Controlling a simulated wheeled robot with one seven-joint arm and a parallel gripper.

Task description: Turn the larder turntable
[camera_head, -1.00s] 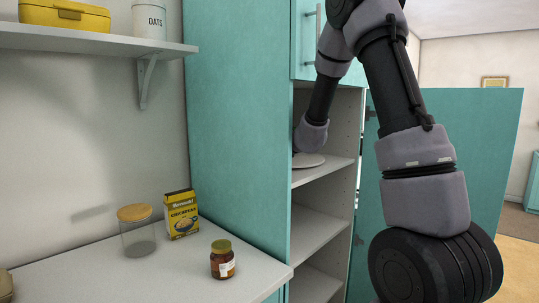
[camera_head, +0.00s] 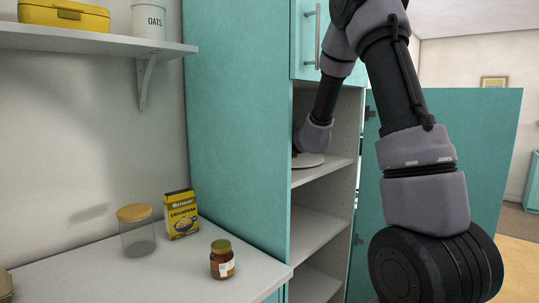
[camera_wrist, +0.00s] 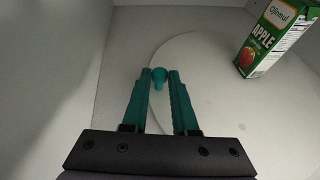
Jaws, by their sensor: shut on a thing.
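The larder turntable (camera_wrist: 205,80) is a pale round disc on a shelf inside the tall teal larder. In the head view only part of the turntable (camera_head: 309,161) shows past the larder's side panel. A small teal knob (camera_wrist: 158,83) stands at the turntable's left rim in the wrist view. My gripper (camera_wrist: 160,73) is shut on the knob, with one teal finger on each side of it. In the head view my fingers are hidden inside the larder.
A green apple juice carton (camera_wrist: 268,40) stands upright on the turntable's far right. The larder's side panel (camera_head: 238,130) is left of my forearm, and its open door (camera_head: 480,150) is on the right. A jar (camera_head: 222,262) stands on the counter (camera_head: 185,275).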

